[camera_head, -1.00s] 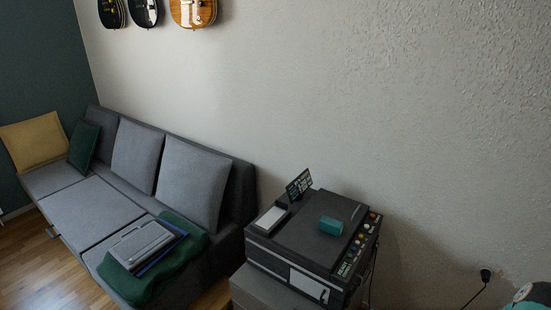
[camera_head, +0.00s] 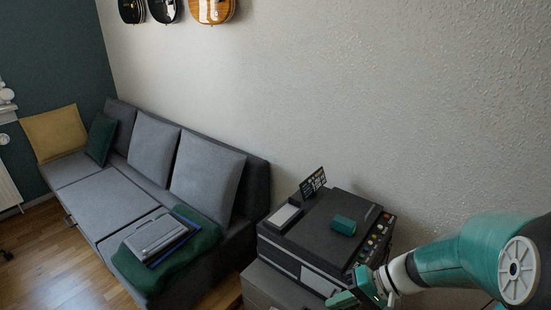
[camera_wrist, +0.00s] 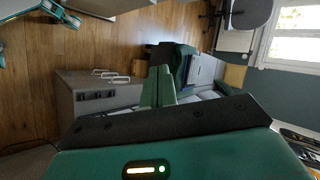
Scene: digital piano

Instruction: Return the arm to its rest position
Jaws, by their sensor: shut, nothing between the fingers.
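My arm (camera_head: 455,262) reaches in from the right edge of the head view. My gripper (camera_head: 362,292) is in front of the right side of the black machine with knobs, at the bottom of the view. In the wrist view the two green fingers of my gripper (camera_wrist: 158,88) lie together, with nothing seen between them. Whether the gripper touches the machine's cabinet cannot be told.
The black machine (camera_head: 315,228) stands on a grey cabinet (camera_head: 268,288) with a teal cylinder (camera_head: 343,225) on top. A grey sofa (camera_head: 100,208) with cushions stands left. Guitars (camera_head: 212,10) hang on the wall. Wooden floor (camera_head: 60,270) lies open at lower left.

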